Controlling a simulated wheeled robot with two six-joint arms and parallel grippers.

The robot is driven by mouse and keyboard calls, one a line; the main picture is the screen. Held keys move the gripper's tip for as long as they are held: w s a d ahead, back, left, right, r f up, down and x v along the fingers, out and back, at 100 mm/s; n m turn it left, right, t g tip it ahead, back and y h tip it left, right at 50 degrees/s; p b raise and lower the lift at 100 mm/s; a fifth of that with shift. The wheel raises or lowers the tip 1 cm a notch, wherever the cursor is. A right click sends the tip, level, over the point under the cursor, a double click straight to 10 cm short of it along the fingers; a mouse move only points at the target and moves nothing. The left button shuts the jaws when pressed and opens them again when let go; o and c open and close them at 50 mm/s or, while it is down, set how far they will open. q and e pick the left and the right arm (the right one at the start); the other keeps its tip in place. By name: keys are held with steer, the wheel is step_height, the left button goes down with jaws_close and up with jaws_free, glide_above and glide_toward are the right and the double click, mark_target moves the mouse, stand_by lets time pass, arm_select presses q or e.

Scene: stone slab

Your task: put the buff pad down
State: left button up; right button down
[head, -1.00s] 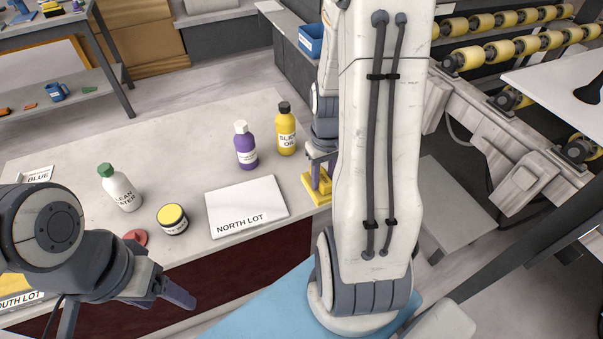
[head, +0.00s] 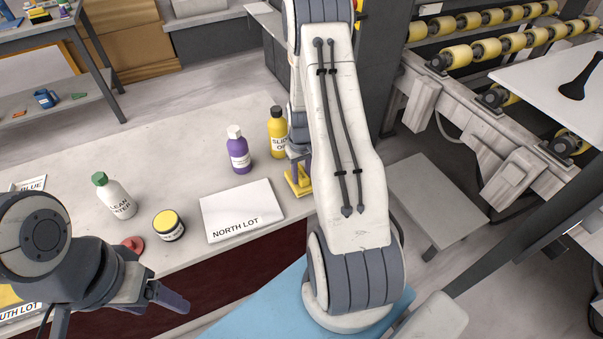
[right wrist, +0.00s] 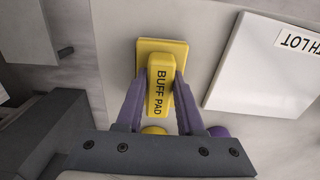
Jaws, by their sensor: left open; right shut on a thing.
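The buff pad (head: 299,186) is yellow with a raised handle, and its label reads BUFF PAD in the right wrist view (right wrist: 160,92). My right gripper (right wrist: 158,84) is shut on the handle, one finger along each side. In the head view the pad is at the right end of the stone slab (head: 130,150), beside the NORTH LOT board (head: 240,208). I cannot tell if its base touches the slab. My right arm hides part of the right gripper. My left gripper (head: 112,312) is open and empty near the slab's front edge.
A purple bottle (head: 239,152) and a yellow bottle (head: 277,130) stand behind the board and pad. A white bottle (head: 115,198), a yellow-lidded jar (head: 168,225) and a red disc (head: 133,244) are at left. The slab's back left is clear.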

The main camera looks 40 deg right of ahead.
mark_target(302, 173)
steer(key=shift+f, duration=0.2)
steer(key=c, duration=0.5)
jaws_free()
step_height(302, 173, up, 12)
steer(key=s+a+r+n, duration=0.15)
steer(key=a+r, duration=0.25)
steer(key=a, duration=0.6)
steer(key=s+a+r+n, duration=0.1)
steer(key=a+r+n, duration=0.25)
steer(key=a, duration=0.65)
steer(key=s+a+r+n, duration=0.1)
steer(key=s+a, duration=0.3)
steer(key=s, duration=0.2)
steer(key=s+a+r+n, duration=0.2)
steer(key=s+a, duration=0.3)
steer(key=s, duration=0.1)
steer(key=s+a+r+n+y+b, duration=0.1)
steer(key=s+a, duration=0.3)
steer(key=s, duration=0.2)
steer(key=shift+a+r+n, duration=0.15)
steer(key=shift+a+n, duration=0.25)
